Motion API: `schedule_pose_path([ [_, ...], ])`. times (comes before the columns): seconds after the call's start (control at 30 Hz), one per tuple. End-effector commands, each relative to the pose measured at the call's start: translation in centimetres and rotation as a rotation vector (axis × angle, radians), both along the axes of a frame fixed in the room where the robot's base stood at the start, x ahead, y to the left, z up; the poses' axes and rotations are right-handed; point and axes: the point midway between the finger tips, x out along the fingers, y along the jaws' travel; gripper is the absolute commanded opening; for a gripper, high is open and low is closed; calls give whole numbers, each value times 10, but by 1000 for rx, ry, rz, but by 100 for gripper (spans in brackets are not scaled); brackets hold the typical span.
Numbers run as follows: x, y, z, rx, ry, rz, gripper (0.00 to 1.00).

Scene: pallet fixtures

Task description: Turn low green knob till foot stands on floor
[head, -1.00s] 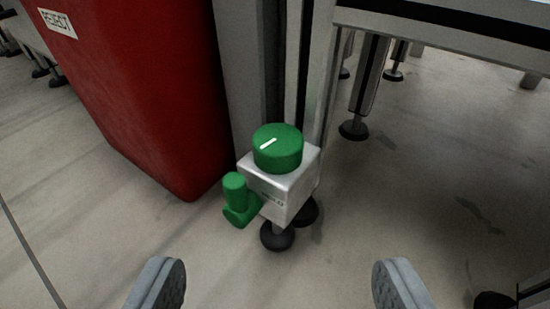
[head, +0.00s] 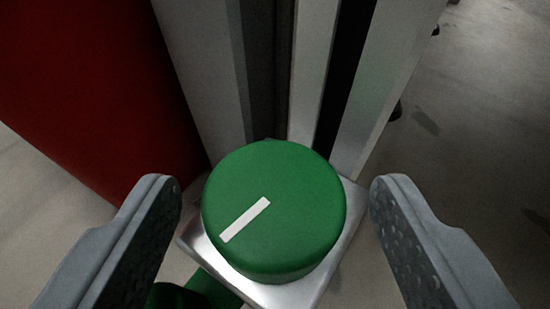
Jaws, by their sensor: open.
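The green knob (head: 285,220) is a round cap with a white line on its top, slanting from lower left to upper right. It sits on a silver metal block (head: 345,215). My gripper (head: 275,200) is open, with one finger left of the knob and one right of it. A gap shows between each finger and the knob. A second green part (head: 205,290) shows below the block's left side, partly cut off by the frame's edge. The foot under the block is hidden now.
A red bin (head: 90,90) stands close on the left. Grey upright posts (head: 310,70) rise right behind the knob. Open floor (head: 480,150) lies to the right.

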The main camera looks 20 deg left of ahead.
Motion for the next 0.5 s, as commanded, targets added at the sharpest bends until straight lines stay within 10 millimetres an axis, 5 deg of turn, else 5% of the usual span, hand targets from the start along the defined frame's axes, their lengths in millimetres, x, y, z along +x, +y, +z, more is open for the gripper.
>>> schedule_pose_path([
  [0.37, 5, 2, -2, 0, 0, 0, 64],
  [0.5, 5, 2, -2, 0, 0, 0, 40],
])
